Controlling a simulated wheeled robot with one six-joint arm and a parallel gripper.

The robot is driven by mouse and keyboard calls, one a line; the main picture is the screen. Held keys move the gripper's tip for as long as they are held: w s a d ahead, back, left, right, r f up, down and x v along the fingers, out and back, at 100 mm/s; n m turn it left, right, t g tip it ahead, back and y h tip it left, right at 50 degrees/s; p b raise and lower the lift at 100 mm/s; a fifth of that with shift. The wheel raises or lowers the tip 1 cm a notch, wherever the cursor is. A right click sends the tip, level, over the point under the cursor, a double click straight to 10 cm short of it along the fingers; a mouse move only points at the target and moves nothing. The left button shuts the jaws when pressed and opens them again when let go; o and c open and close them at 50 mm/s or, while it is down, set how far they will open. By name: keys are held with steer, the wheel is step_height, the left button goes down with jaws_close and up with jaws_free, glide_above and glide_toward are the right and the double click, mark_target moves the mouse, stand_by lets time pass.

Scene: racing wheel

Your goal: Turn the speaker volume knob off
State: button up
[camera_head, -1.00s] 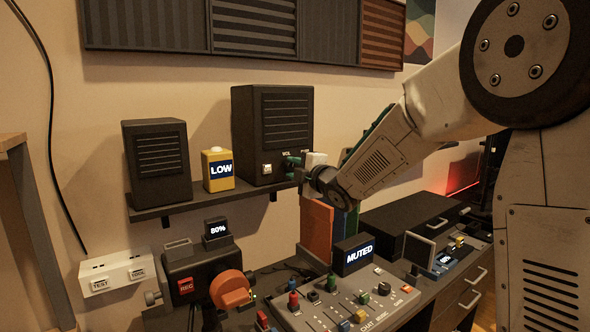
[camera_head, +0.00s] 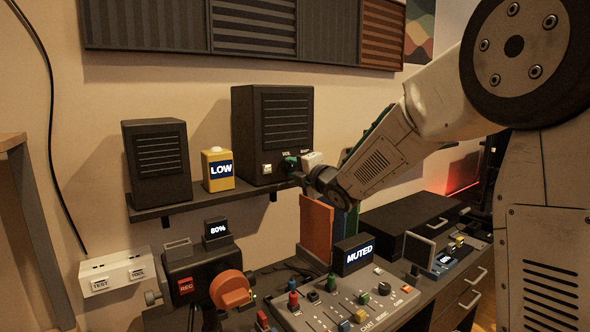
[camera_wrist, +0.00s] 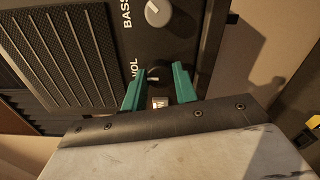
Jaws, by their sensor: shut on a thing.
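The larger black speaker (camera_head: 272,130) stands at the right end of the wall shelf. Its volume knob (camera_wrist: 158,73) is black and round, beside the "VOL" lettering in the wrist view. My gripper (camera_wrist: 158,76) has its green fingers on both sides of this knob and is shut on it. In the head view my gripper (camera_head: 290,162) is at the lower front of the speaker, and its fingers hide the knob. A small pale panel (camera_wrist: 160,102) shows between the fingers.
A smaller black speaker (camera_head: 157,160) and a yellow box reading "LOW" (camera_head: 218,170) share the shelf (camera_head: 200,201). Below are a mixer (camera_head: 345,300), a "MUTED" display (camera_head: 354,254) and an orange panel (camera_head: 316,230). The wall above the speakers is clear up to the acoustic panels.

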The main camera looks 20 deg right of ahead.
steer(key=shift+f, duration=0.1)
steer(key=o, duration=1)
steer(key=shift+c, duration=0.2)
steer(key=shift+s, duration=0.1)
steer(key=v, duration=0.7)
steer(key=shift+s, duration=0.3)
steer(key=shift+d, duration=0.1)
